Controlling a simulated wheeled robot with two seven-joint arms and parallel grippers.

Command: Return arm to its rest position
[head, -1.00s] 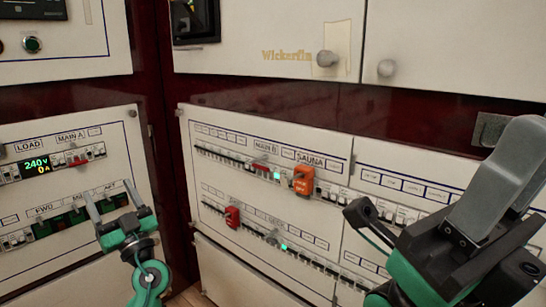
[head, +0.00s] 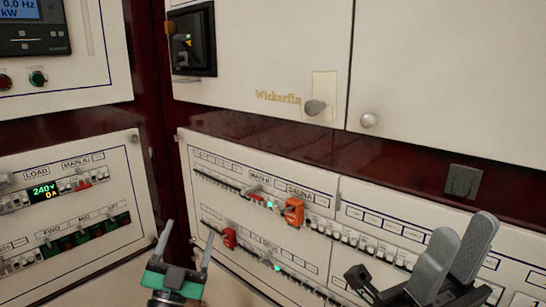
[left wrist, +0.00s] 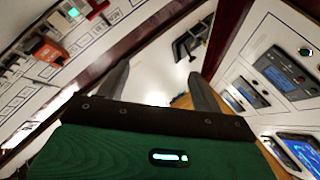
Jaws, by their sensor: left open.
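My left gripper (head: 187,238) is at the bottom of the head view, pointing up, between the left panel (head: 100,245) and the middle panel (head: 215,170). Its two grey fingers are apart with nothing between them. The left wrist view also shows the spread, empty fingers (left wrist: 160,80), with a pale surface beyond. My right gripper (head: 462,250) is at the lower right, in front of the right panel (head: 350,205). Its two grey fingers stand close together, and whether they touch is unclear. I see nothing held in it.
An orange device (head: 294,212) sits on the upper breaker row and a red one (head: 229,238) on the lower row. A lit display (head: 42,191) reads 240V, 0A. White cupboard doors with knobs (head: 315,107) are above. A dark red frame (head: 160,120) separates the panels.

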